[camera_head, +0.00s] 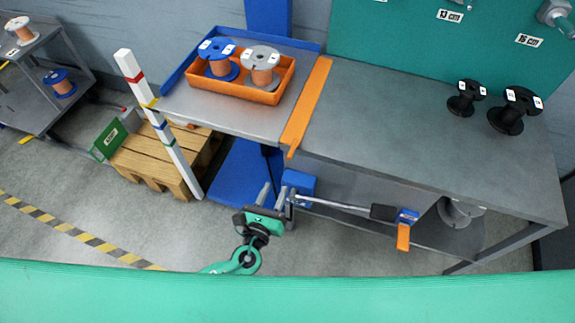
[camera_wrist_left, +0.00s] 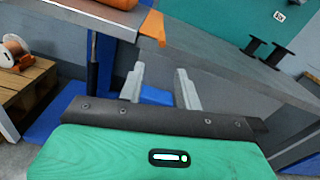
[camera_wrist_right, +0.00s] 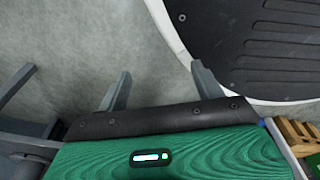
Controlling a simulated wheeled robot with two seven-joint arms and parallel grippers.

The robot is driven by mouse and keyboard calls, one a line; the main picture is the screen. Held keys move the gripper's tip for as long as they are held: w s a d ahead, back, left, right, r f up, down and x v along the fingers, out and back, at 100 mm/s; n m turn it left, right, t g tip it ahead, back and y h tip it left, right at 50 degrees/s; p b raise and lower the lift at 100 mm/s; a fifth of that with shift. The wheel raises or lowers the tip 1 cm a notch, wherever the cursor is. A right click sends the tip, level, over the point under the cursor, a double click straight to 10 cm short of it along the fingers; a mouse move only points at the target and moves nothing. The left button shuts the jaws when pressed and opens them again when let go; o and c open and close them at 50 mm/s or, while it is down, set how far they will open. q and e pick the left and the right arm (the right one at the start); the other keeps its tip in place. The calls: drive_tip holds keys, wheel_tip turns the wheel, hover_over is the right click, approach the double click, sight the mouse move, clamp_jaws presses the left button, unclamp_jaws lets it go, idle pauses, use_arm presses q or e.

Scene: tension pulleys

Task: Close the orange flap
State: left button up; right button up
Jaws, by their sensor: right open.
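The orange flap (camera_head: 307,105) is a long narrow strip along the seam between the lift table's grey top and the grey workbench. Its near end also shows in the left wrist view (camera_wrist_left: 153,27). I cannot tell its exact tilt. My left gripper (camera_head: 275,192) is open and empty, below and in front of the flap's near end, apart from it. Its two fingers stand apart in the left wrist view (camera_wrist_left: 160,80). My right gripper (camera_wrist_right: 160,82) is open and empty above the floor, outside the head view.
An orange tray (camera_head: 265,95) with a blue and a grey spool stands on the lift table. A lever with a black grip (camera_head: 383,212) sticks out under the workbench (camera_head: 400,130). Two black spools stand on the bench. A striped post (camera_head: 160,125) and pallet (camera_head: 155,160) stand left.

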sight(291, 152)
use_arm(q)
drive_tip(key=x, duration=0.4)
drive_tip(key=p+x, duration=0.1)
drive_tip(key=x, duration=0.8)
drive_tip(key=shift+w+r, duration=0.25)
drive_tip(key=shift+r, duration=0.05)
drive_tip(key=shift+w+d, duration=0.1)
drive_tip(key=shift+w, duration=0.05)
use_arm(e)
drive_tip(key=shift+s+d+f, duration=0.2)
drive_tip(key=shift+s, duration=0.45)
drive_tip(key=shift+s+d+f, duration=0.15)
drive_tip(key=shift+s+d, duration=0.05)
drive_tip(key=shift+s, duration=0.4)
use_arm(q)
drive_tip(key=shift+c, duration=0.2)
drive_tip(key=c, duration=0.7)
use_arm(e)
drive_tip(key=shift+w, duration=0.1)
